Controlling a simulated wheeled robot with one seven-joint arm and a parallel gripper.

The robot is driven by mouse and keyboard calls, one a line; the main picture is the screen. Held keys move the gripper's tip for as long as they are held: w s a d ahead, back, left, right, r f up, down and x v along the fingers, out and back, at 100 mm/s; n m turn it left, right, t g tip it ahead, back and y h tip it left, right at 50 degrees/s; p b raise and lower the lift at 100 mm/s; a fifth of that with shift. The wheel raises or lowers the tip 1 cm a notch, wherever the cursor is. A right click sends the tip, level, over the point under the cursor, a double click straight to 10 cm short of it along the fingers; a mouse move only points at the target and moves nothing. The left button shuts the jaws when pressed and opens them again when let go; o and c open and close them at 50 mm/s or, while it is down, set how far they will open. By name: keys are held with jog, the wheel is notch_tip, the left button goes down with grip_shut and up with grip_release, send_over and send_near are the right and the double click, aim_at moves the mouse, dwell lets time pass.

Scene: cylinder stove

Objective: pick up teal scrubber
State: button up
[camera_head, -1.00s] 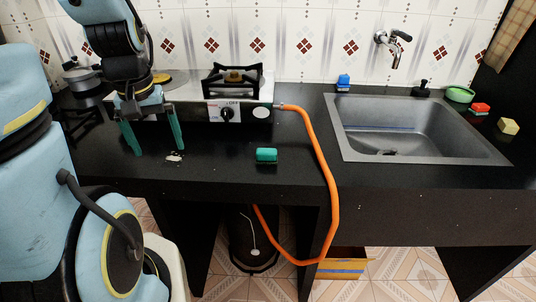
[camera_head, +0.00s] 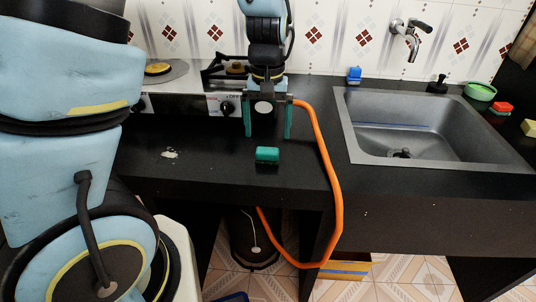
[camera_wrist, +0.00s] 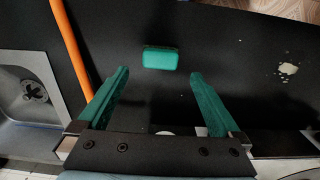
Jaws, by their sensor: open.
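The teal scrubber (camera_head: 267,154) lies on the black countertop in front of the stove, near its front edge. In the wrist view the scrubber (camera_wrist: 160,58) sits ahead of the fingertips, roughly centred between them. My gripper (camera_head: 267,136) is open and empty, pointing down just behind the scrubber in the head view. Its two green fingers (camera_wrist: 160,73) are spread wider than the scrubber and do not touch it.
An orange hose (camera_head: 325,170) runs from the stove (camera_head: 180,103) over the counter edge, right of the scrubber. The sink (camera_head: 420,125) is further right, with a blue item (camera_head: 354,75) behind it. The counter around the scrubber is clear; a pale patch (camera_head: 169,154) lies left.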

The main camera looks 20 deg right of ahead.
aim_at(267, 149)
notch_tip(267, 149, down, 8)
jog(key=shift+s+r+p, duration=0.1)
jog(key=shift+r+p, duration=0.15)
jog(key=shift+p, duration=0.15)
jog(key=c, duration=1.4)
notch_tip(267, 149, up, 10)
jog(key=shift+r, duration=0.1)
